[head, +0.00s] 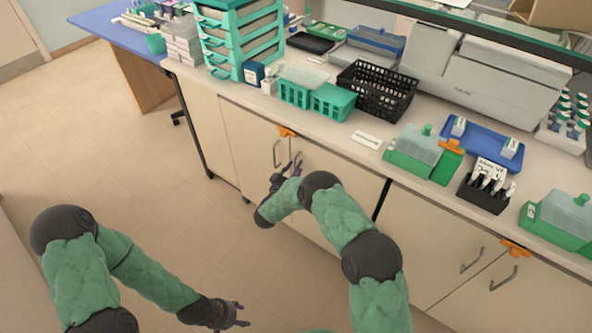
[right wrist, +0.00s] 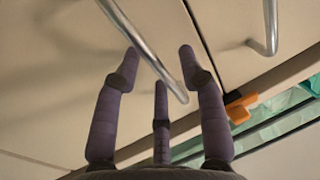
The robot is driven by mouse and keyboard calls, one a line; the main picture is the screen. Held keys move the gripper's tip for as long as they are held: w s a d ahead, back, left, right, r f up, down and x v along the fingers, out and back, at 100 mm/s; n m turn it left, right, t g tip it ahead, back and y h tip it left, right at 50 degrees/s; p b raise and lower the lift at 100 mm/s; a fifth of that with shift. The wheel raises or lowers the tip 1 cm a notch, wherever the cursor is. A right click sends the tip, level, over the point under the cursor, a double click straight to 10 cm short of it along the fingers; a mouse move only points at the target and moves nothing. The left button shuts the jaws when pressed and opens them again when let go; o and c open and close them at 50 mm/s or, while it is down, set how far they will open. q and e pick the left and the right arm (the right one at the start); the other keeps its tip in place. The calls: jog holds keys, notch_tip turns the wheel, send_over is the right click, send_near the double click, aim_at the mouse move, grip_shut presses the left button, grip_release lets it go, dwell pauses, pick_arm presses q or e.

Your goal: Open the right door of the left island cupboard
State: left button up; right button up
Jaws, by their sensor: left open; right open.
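The left island cupboard has a pale left door (head: 246,140) and right door (head: 350,176); both look closed. The left door's bar handle (head: 277,153) and the right door's bar handle (head: 298,160) stand close together at the seam, below an orange latch (head: 287,131). My right gripper (head: 287,167) is open at the right door's handle. In the right wrist view the right handle (right wrist: 142,45) runs between its spread fingers (right wrist: 160,70); contact is unclear. The left handle (right wrist: 270,25) is off to the right there. My left gripper (head: 238,314) is open and empty, low over the floor.
The counter above holds a green drawer rack (head: 240,40), green baskets (head: 332,101), a black basket (head: 378,90) and staining boxes (head: 424,152). Another cupboard with two handles (head: 472,260) and an orange latch (head: 516,248) is to the right. The floor (head: 170,190) at left is clear.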

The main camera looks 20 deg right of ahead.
jog(key=shift+w+d, duration=0.3)
jog(key=shift+c, duration=0.3)
grip_shut()
jog(key=shift+s, duration=0.1)
